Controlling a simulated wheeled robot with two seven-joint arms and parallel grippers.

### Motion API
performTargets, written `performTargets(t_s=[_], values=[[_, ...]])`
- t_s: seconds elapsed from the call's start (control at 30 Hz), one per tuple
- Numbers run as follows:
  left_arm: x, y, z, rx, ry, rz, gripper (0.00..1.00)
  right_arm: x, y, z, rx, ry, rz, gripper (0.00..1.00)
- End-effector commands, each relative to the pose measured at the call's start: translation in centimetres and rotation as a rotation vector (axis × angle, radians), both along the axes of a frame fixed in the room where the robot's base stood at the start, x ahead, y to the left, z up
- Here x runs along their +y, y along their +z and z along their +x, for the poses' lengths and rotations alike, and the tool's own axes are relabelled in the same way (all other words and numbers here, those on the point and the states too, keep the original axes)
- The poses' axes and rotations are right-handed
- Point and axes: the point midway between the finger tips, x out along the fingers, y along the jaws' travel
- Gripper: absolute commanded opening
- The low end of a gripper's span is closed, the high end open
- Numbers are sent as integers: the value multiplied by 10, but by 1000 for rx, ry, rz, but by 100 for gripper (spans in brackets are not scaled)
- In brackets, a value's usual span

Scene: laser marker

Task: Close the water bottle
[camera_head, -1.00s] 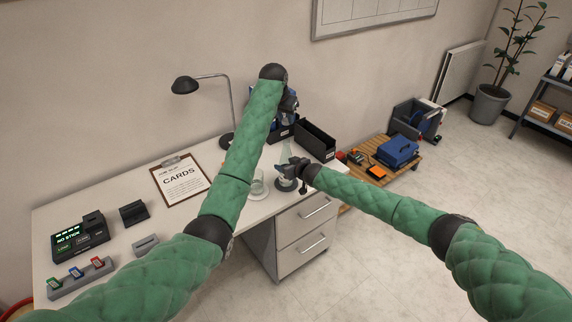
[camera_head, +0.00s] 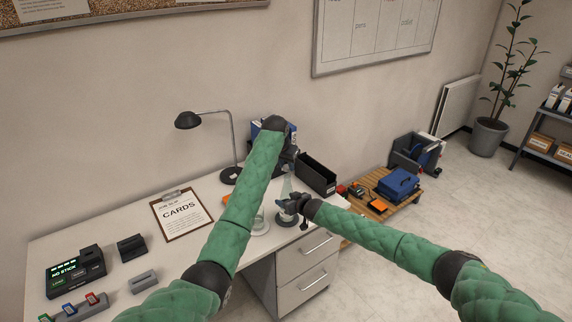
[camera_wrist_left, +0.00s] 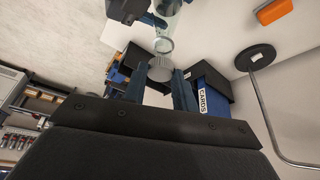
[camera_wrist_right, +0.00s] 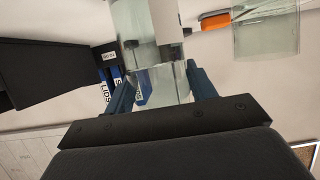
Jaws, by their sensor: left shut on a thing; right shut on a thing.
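A clear bottle (camera_head: 287,187) is upright over the right end of the desk. My right gripper (camera_head: 287,206) is shut around its lower body; the clear wall also shows between the fingers in the right wrist view (camera_wrist_right: 152,60). My left gripper (camera_wrist_left: 160,85) is shut on a round grey lid (camera_wrist_left: 160,70), seen between its fingertips in the left wrist view. The bottle's round open mouth (camera_wrist_left: 163,46) shows just beyond the lid, with a gap that is hard to judge. In the head view, my left wrist hides most of the left gripper and the lid.
A clear glass (camera_head: 260,222) stands left of the bottle. A black bin (camera_head: 316,174) is behind it to the right, and a desk lamp (camera_head: 188,120) stands at the back. A clipboard (camera_head: 182,213) and small devices are on the left of the desk.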

Motion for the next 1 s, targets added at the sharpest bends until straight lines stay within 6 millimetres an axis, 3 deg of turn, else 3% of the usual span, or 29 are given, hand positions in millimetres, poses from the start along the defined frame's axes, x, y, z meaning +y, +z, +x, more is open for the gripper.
performTargets(t_s=[0.4, 1.0], values=[[0, -17, 0, -1, 0, 0, 7, 0, 0, 0, 0, -1, 0, 15], [0, -18, 0, 0, 0, 0, 7, 0, 0, 0, 0, 0, 0, 15]])
